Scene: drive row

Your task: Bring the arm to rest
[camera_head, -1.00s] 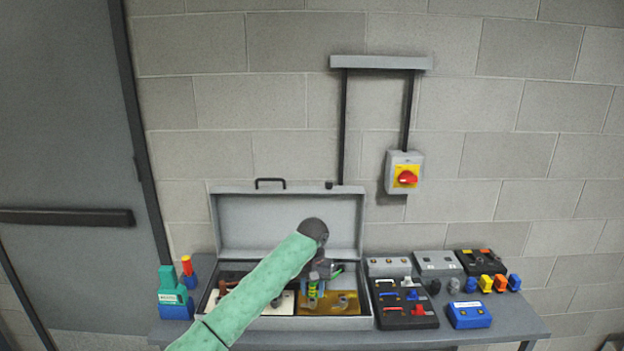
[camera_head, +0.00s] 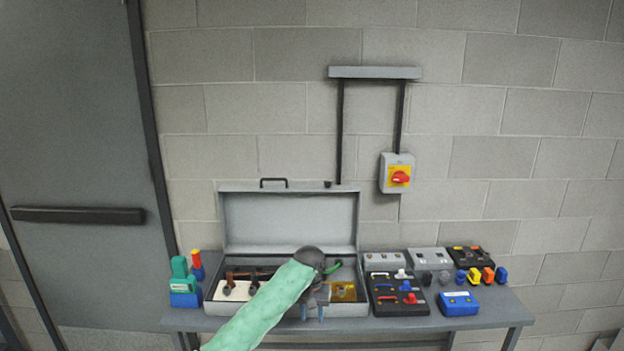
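My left arm in its green sleeve reaches in from the bottom left. My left gripper (camera_head: 312,311) is in front of the open grey case (camera_head: 341,309), near the case's front wall. Its two bluish fingertips point down and stand apart, with nothing visible between them. The wrist and sleeve hide the middle of the case's inside. My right gripper is not in view.
The case stands on a grey table (camera_head: 470,330) by a block wall. A black panel (camera_head: 386,308), a blue box (camera_head: 458,304) and several colored parts lie right. Green and blue holders (camera_head: 183,290) stand left. A red-yellow switch (camera_head: 400,176) is on the wall.

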